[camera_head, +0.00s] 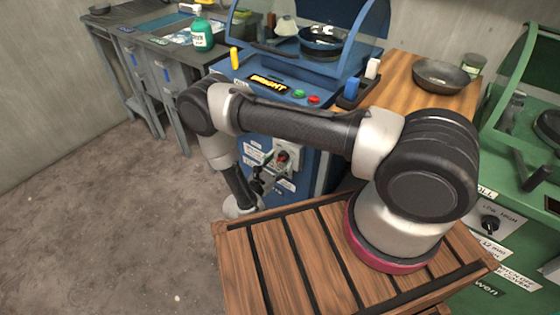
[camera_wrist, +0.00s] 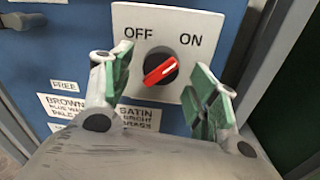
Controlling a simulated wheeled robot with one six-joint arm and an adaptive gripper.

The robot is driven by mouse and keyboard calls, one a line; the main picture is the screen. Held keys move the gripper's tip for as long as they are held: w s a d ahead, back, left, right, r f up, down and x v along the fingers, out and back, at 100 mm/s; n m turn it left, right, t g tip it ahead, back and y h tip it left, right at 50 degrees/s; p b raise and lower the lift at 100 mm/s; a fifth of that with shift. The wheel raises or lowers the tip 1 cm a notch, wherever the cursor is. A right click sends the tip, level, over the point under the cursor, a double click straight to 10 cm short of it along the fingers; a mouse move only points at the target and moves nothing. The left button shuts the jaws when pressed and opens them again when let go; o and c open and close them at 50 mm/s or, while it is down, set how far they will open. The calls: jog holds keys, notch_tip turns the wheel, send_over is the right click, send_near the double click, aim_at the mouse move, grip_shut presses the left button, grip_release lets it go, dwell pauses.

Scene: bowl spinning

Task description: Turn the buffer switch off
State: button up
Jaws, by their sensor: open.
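The blue machine (camera_head: 312,172) stands in the middle, with a lit sign that seems to read BRIGHT. On its front is a white switch plate (camera_wrist: 128,20) marked OFF at left and ON at right. The red switch knob (camera_wrist: 160,70) is turned slantwise, its upper end toward ON. The knob also shows small in the head view (camera_head: 282,157). My gripper (camera_wrist: 159,80) is open, with green-padded fingers on either side of the knob in the picture. It holds nothing. I cannot tell whether a finger touches the knob. In the head view my gripper (camera_head: 264,181) is just before the plate.
Green and red buttons (camera_head: 314,99) are on the blue machine's top panel. A wooden table with a dark bowl (camera_head: 440,75) stands behind. A green machine (camera_head: 520,205) with its own dial is at right. A grey bench with a green bottle (camera_head: 201,32) is at back left. The left floor is clear.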

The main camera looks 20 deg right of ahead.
jog(key=shift+w+d, duration=0.35)
jog(key=shift+d, duration=0.1)
jog(key=shift+c, duration=0.3)
jog(key=c, duration=0.9)
jog(key=shift+c, duration=0.2)
